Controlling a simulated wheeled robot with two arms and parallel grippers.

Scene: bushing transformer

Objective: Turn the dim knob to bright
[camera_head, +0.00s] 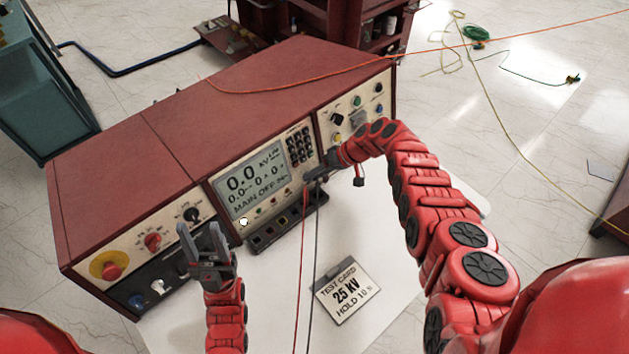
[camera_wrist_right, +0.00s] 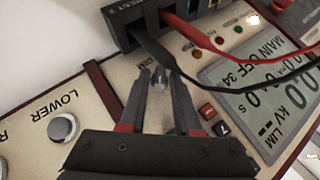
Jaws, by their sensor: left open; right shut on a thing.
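The red test console has a lit display (camera_head: 252,182) reading 0.0 kV and "MAIN OFF". My right gripper (camera_head: 309,180) is at the panel just right of the display. In the right wrist view my right gripper (camera_wrist_right: 161,80) is shut on a small grey knob (camera_wrist_right: 160,83), which shows between its fingertips. In the head view the knob is hidden by the gripper. My left gripper (camera_head: 199,232) is open and empty, in front of the console's left panel.
The left panel has a red emergency button on a yellow disc (camera_head: 108,266), a red knob (camera_head: 152,241) and a black knob (camera_head: 191,214). Red and black leads run from the terminal strip (camera_head: 262,243). A test card (camera_head: 347,291) lies on the white table. A LOWER button (camera_wrist_right: 63,127) is nearby.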

